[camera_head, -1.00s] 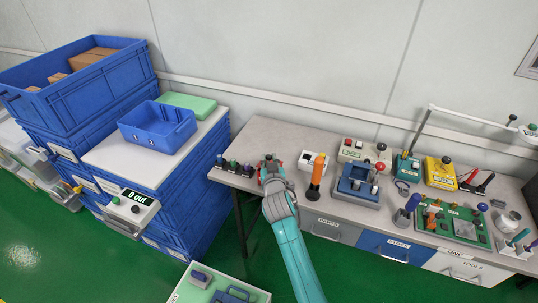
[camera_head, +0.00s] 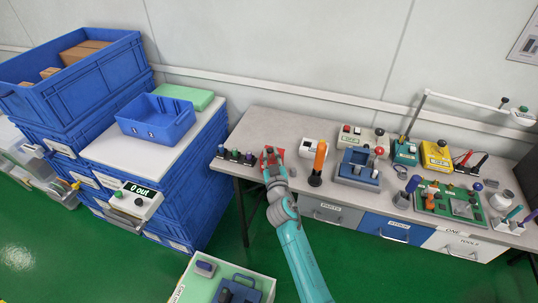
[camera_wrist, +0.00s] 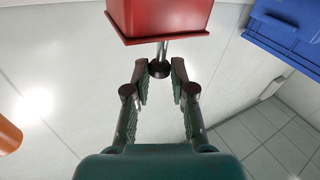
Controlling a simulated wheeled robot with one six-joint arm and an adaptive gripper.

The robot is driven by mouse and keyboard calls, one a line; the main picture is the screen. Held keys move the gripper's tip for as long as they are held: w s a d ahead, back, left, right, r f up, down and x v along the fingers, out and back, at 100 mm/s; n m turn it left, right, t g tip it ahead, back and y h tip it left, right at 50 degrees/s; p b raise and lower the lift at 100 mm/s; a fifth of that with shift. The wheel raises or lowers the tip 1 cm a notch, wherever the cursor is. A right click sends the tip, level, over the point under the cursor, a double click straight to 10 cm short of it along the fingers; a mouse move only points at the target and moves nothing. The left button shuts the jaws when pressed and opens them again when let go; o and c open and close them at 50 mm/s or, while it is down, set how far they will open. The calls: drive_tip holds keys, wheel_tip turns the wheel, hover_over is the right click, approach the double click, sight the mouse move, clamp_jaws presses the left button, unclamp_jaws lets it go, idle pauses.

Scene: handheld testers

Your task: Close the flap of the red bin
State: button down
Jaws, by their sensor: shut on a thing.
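The red bin (camera_head: 268,154) stands on the left part of the workbench, partly hidden by my arm in the head view. In the wrist view the red bin (camera_wrist: 160,15) fills the top middle, with a red rim facing me. A metal stem with a dark round knob (camera_wrist: 160,69) sticks out from it towards me. My gripper (camera_wrist: 160,75) has its two fingers on either side of this knob, shut on it. In the head view my gripper (camera_head: 272,167) is at the bin's near side, too small to see its fingers. I cannot tell the flap's angle.
A white box (camera_head: 310,149) and an upright orange-handled tester (camera_head: 318,163) stand close on the right. Blue crates (camera_head: 185,190) are farther left.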

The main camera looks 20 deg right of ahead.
idle(0.4)
drive_tip(key=c, duration=1)
unclamp_jaws()
drive_tip(key=shift+s, duration=0.1)
drive_tip(key=s, duration=0.4)
drive_tip(key=s+a, duration=0.1)
drive_tip(key=s, duration=0.6)
drive_tip(key=shift+s+a+f, duration=0.3)
drive_tip(key=shift+s+a, duration=0.05)
drive_tip(key=shift+a, duration=0.05)
